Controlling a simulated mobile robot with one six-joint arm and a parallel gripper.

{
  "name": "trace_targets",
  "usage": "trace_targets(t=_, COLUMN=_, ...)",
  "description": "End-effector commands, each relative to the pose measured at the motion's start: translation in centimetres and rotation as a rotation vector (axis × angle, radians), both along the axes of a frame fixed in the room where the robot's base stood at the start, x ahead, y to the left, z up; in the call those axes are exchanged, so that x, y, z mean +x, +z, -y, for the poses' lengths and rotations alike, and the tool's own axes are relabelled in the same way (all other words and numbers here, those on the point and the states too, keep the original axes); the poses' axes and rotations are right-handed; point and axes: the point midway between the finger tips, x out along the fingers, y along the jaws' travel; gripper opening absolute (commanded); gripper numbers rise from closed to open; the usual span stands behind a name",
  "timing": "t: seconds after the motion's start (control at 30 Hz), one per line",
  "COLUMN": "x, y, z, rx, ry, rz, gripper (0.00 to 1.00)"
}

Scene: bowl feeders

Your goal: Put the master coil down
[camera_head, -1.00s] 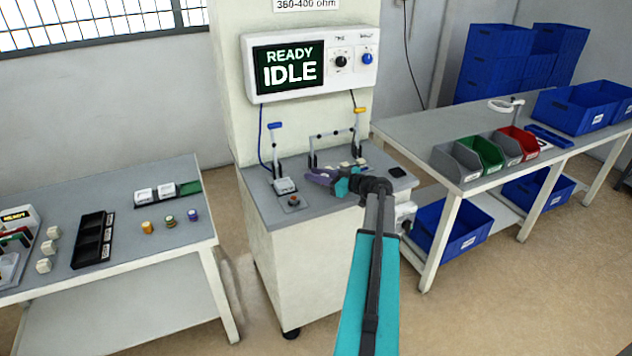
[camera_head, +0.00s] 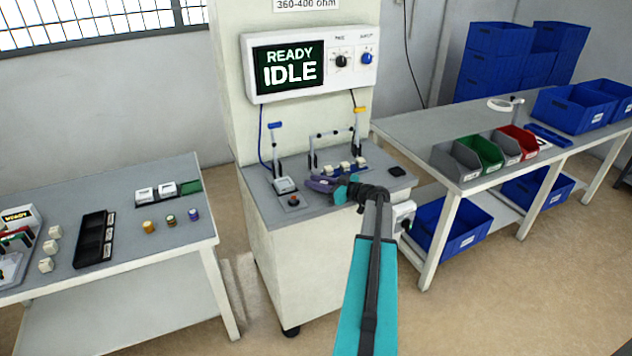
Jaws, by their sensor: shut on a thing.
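My gripper (camera_head: 316,184), with purple fingers on a teal and black wrist, is low over the grey top of the test station (camera_head: 318,203). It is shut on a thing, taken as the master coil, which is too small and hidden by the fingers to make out. The fingertips point left, just right of a small white fixture (camera_head: 284,185) under the blue-handled clamp (camera_head: 275,126). I cannot tell whether the held thing touches the station top.
Several small pale blocks (camera_head: 344,166) stand in a row behind my gripper, under the yellow-handled clamp (camera_head: 359,112). A red button (camera_head: 293,201) is in front. The station screen (camera_head: 289,69) reads READY IDLE. Small coils (camera_head: 171,220) stand on the left table (camera_head: 125,245).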

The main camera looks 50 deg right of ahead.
Motion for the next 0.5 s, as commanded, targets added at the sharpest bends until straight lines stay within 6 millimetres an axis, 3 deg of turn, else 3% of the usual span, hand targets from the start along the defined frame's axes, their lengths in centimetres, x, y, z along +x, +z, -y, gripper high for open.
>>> trace_targets(t=0.5, x=-0.02, y=-0.38, z=0.0, rx=0.0, ry=0.0, rz=0.0, gripper=0.01)
